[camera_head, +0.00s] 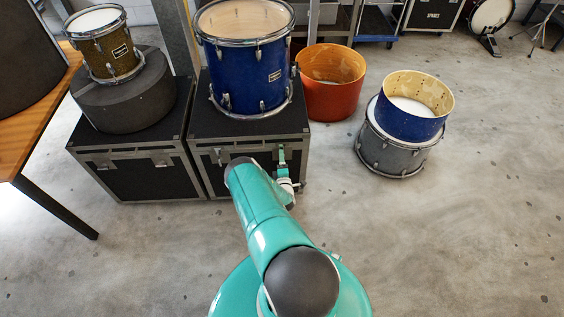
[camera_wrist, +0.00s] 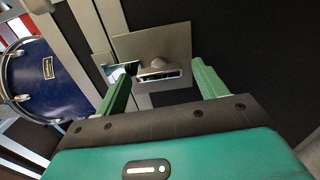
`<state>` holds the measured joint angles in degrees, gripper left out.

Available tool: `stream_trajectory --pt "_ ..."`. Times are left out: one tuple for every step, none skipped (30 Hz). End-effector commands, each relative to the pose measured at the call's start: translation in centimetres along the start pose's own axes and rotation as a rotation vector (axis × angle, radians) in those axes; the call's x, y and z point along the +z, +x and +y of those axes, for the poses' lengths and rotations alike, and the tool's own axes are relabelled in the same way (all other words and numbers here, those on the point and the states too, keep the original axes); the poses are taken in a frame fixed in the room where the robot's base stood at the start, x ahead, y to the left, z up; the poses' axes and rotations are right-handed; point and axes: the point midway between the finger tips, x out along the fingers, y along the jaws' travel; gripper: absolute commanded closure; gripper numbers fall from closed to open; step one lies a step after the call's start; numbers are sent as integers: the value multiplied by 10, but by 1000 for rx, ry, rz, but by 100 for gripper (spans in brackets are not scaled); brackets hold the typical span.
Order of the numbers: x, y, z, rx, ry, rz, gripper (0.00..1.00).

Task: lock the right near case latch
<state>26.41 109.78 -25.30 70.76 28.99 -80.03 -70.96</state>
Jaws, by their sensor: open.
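The black right-hand case (camera_head: 232,180) has silver edges and stands on the floor with a blue drum on top. In the wrist view, a silver case latch (camera_wrist: 158,70) sits on a square metal plate (camera_wrist: 150,44) on the case's dark face. My gripper (camera_wrist: 161,74) is open, with its green fingers on either side of the latch and nothing held. Contact with the latch cannot be told. In the head view, my gripper (camera_head: 282,156) is at the right part of the case front and hides the latch there.
A blue drum (camera_head: 246,78) stands on this case. A second black case (camera_head: 140,178) is at left with a round drum case (camera_head: 130,103) on it. An orange shell (camera_head: 332,103) and stacked drums (camera_head: 399,148) stand to the right. The floor in front is clear.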

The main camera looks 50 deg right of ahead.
Motion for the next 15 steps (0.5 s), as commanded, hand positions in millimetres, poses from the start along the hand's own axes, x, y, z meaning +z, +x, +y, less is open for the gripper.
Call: stream_trajectory --pt "0 0 0 0 0 0 29" --pt "0 -1 0 0 0 0 29" --pt "0 -3 0 -1 0 0 29" --pt "0 -6 0 -2 0 0 29" --pt "0 -8 0 -1 0 0 29" --pt "0 -13 0 -1 0 0 29" --pt "0 -18 -1 -2 0 -1 29" --pt "0 -23 0 -2 0 0 29" --pt "-1 -31 0 -2 -1 1 29" --pt "-1 -37 -1 -3 -1 1 29" --pt "-1 -44 -1 -3 -2 1 29" --pt "-1 -53 -1 -4 -1 1 29" --pt "-1 -60 0 -3 -1 1 29" --pt "-1 -67 -1 -4 -1 1 29" --pt "0 -76 -1 -3 -2 1 29"
